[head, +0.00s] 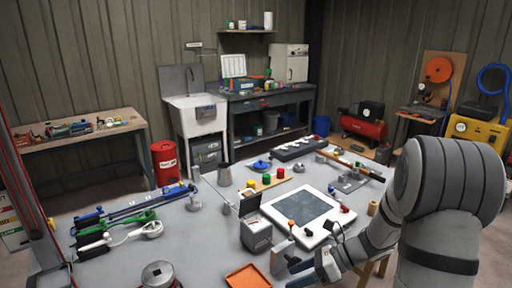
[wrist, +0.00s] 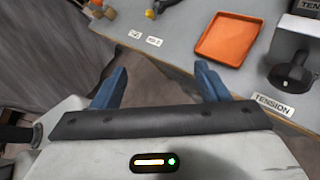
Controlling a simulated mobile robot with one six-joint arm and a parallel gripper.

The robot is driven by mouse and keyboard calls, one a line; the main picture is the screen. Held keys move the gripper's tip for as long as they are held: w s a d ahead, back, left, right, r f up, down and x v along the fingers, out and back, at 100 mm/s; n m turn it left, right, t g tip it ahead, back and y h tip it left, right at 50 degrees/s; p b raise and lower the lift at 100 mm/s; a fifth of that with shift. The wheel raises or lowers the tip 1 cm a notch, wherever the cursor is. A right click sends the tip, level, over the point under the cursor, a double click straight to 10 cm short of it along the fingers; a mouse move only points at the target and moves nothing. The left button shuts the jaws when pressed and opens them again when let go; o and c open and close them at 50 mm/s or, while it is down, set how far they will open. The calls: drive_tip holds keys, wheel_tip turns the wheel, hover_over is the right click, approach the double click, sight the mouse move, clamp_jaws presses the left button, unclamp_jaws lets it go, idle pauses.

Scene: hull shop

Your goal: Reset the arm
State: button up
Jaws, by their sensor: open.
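My arm (head: 400,210) comes in from the right in the head view and bends down to the near edge of the grey worktable. My gripper (head: 296,274) is low at the table's front, just right of an orange tray (head: 248,276). In the wrist view my gripper (wrist: 160,86) shows two blue fingers spread wide with nothing between them. Past the fingers are the table edge and the orange tray (wrist: 227,40), which is empty.
The worktable (head: 185,232) is crowded. A white-framed dark panel (head: 304,208), a grey box with a raised lid (head: 256,232) and a round metal pot (head: 158,274) are near my gripper. Clamps with green and blue handles (head: 128,226) lie at left. A "TENSION" label (wrist: 273,105) is at the edge.

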drive_tip(key=s+d+r+n+t+h, duration=0.1)
drive_tip(key=s+r+n+h, duration=0.4)
drive_tip(key=n, duration=0.6)
drive_tip(key=s+d+r+n+t+h, duration=0.2)
drive_tip(key=s+r+n+h, duration=0.3)
drive_tip(key=n, duration=0.7)
drive_tip(key=shift+s+d+r+h, duration=0.35)
drive_tip(key=shift+s+d+h, duration=0.5)
drive_tip(key=shift+s, duration=1.55)
drive_tip(key=shift+a, duration=0.25)
